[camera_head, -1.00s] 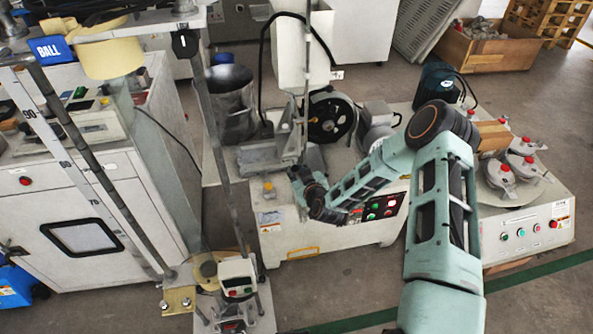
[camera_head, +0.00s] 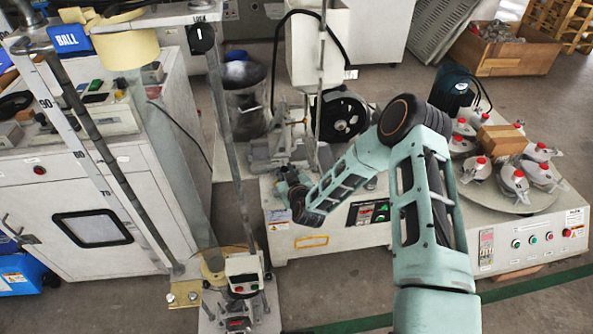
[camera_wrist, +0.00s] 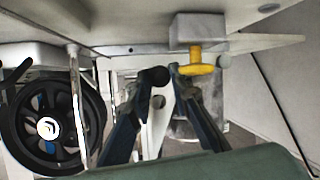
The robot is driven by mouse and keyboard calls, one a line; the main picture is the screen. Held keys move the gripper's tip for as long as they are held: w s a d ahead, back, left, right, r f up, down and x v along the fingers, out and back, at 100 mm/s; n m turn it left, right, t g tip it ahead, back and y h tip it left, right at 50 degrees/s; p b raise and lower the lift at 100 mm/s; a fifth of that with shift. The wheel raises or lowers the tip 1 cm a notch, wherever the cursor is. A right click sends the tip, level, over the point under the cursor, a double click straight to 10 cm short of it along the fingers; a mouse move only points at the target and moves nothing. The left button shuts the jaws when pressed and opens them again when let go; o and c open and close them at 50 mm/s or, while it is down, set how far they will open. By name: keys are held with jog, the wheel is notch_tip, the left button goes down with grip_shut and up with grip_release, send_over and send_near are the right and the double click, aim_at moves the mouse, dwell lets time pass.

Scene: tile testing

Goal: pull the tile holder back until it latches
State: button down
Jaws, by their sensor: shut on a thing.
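The tile holder seems to be part of the grey metal assembly (camera_head: 272,152) on top of the white machine in the middle of the head view; I cannot clearly tell its outline. My gripper (camera_head: 283,172) is at the front of this assembly, partly hidden by my wrist. In the wrist view its two dark fingers (camera_wrist: 165,74) reach up close together around a small part near their tips. A pale plate with a round hole (camera_wrist: 158,103) shows between the fingers. I cannot see a latch or whether it is engaged.
A yellow knob (camera_wrist: 197,62) is just right of the fingertips. A black spoked wheel (camera_wrist: 54,128) is at left. In the head view, a turntable (camera_head: 509,196) with several red-capped pots stands right of my arm. A tall post (camera_head: 228,135) stands left of my gripper.

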jog(key=a, duration=0.3)
jog(key=s+a, duration=0.1)
jog(key=a, duration=0.3)
jog(key=shift+s+b, duration=0.2)
jog(key=shift+b, duration=0.1)
jog(key=c, duration=1.8)
grip_release()
jog(key=shift+d, duration=0.1)
jog(key=shift+o, duration=0.2)
jog(key=v, duration=1.2)
jog(key=shift+r, duration=0.15)
